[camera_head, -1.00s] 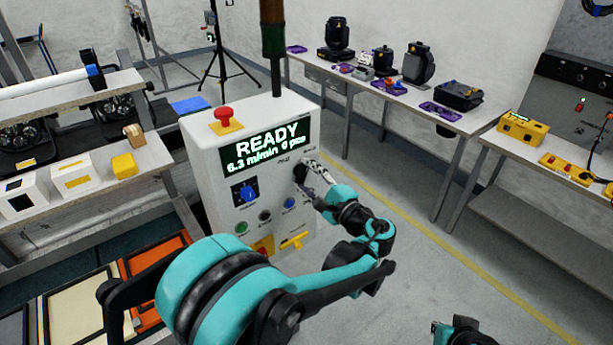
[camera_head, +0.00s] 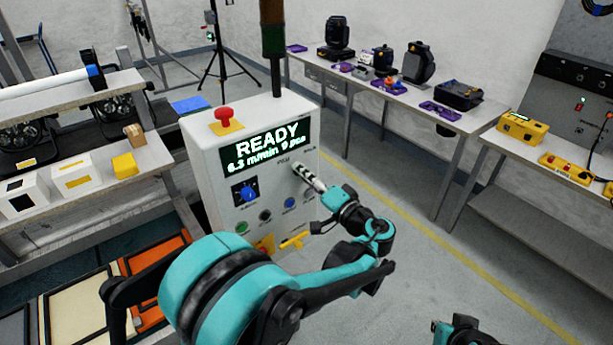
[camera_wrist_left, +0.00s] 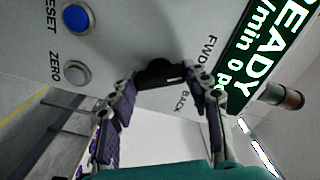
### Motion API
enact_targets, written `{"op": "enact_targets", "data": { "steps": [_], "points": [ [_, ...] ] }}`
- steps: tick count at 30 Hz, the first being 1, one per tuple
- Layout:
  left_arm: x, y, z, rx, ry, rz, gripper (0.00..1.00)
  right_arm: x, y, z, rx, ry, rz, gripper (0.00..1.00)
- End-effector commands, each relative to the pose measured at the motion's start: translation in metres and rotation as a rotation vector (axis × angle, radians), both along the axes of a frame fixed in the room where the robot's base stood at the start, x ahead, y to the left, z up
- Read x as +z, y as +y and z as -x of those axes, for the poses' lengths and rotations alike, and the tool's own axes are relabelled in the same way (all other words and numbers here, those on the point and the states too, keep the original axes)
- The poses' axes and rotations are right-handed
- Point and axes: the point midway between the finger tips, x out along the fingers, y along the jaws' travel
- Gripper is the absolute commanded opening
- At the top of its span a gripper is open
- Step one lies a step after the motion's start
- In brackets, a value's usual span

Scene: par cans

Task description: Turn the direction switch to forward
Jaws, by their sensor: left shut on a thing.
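The direction switch is a black knob with a small white mark (camera_wrist_left: 158,72) in the left wrist view. It sits on the front of the grey-white control box (camera_head: 205,165), beside the labels FWD and BACK. I cannot tell which label its mark points to. My left gripper (camera_head: 304,173) is shut on the switch, one finger on each side of it, as the left wrist view (camera_wrist_left: 165,90) shows. In the head view the fingers mostly hide the switch. Part of my right arm shows at the bottom edge, and its jaw state is unclear.
The box carries a green READY display (camera_head: 265,146), a red stop button (camera_head: 224,115), a blue knob (camera_head: 248,194) and a yellow handle (camera_head: 295,240). Blue RESET (camera_wrist_left: 77,18) and grey ZERO (camera_wrist_left: 76,73) buttons are close by. Open floor lies right of the box.

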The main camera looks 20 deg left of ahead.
Motion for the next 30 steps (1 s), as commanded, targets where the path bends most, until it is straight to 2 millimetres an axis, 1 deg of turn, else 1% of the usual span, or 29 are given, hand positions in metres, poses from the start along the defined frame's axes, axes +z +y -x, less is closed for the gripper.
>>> {"op": "enact_targets", "data": {
  "steps": [6,12,28,29,30],
  "points": [
    [-0.001,0.0001,0.0003,0.0,-0.089,0.072,0.19,0.0002,0.0,0.0,0.0,0.0,0.0,0.0],
    [-0.0011,0.0001,0.0003,0.001,-0.135,0.109,0.19,0.0003,0.0,0.0,0.0,0.0,0.0,0.0],
    [-0.0012,0.0,0.0004,0.001,-0.152,0.122,0.19,0.0003,0.0,0.0,0.0,0.0,0.0,0.0],
    [-0.0012,0.0,0.0004,0.001,-0.151,0.121,0.56,0.0003,0.0,0.0,0.0,0.0,0.0,0.0],
    [-0.0012,0.0,0.0003,0.001,-0.151,0.121,0.66,0.0003,0.0,0.0,0.0,0.0,0.0,0.0]
  ]
}}
